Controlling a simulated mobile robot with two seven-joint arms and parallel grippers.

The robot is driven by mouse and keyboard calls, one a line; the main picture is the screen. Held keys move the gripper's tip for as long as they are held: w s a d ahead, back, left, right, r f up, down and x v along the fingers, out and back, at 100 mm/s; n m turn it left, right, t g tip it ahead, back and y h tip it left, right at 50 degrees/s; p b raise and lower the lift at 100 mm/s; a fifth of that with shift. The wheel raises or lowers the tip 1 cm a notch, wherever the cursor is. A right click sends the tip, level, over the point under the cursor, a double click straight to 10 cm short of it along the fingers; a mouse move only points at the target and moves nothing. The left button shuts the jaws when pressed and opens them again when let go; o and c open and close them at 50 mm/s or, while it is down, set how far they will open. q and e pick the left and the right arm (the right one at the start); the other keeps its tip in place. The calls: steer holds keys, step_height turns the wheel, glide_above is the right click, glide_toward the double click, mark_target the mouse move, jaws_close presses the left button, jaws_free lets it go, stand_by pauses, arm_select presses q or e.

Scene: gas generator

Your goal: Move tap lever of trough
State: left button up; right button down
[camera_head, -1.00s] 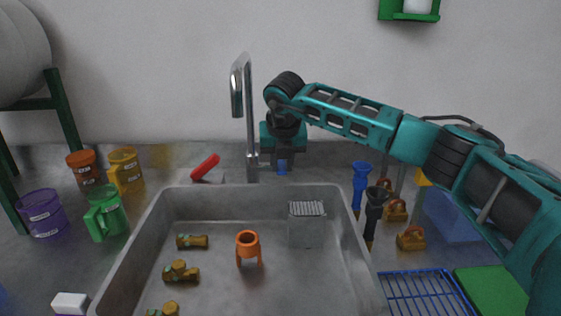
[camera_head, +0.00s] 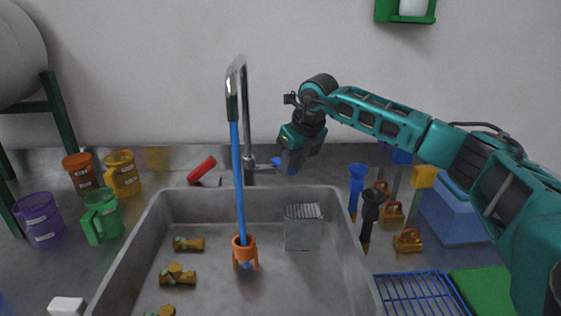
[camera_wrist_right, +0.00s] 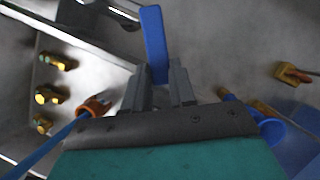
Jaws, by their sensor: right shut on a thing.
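The tap (camera_head: 246,110) is a grey metal arch rising behind the trough (camera_head: 160,215). Its blue lever (camera_head: 278,162) sits at the right of the tap's base; it also shows large in the right wrist view (camera_wrist_right: 154,40). My right gripper (camera_head: 290,168) is tilted and shut on the lever, with the lever between its fingers in the right wrist view (camera_wrist_right: 160,85). A straight blue stream (camera_head: 238,180) runs from the spout down to an orange tripod-like holder (camera_head: 244,252) in the trough. My left gripper is not in view.
A grey ridged block (camera_head: 303,228) and several brass fittings (camera_head: 188,243) lie in the trough. A red-handled thing (camera_head: 202,169) is left of the tap. Blue and black funnels (camera_head: 357,180) stand to the right. Coloured mugs (camera_head: 122,173) stand at the left.

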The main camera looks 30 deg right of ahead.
stand_by(0.4)
steer(key=c, duration=0.9)
jaws_free()
steer(key=shift+r, duration=0.1)
steer(key=p+v, duration=0.1)
steer(key=v, duration=1.1)
steer(key=shift+s+d+r, duration=0.1)
steer(key=shift+s+r, duration=0.15)
steer(key=shift+r, duration=0.1)
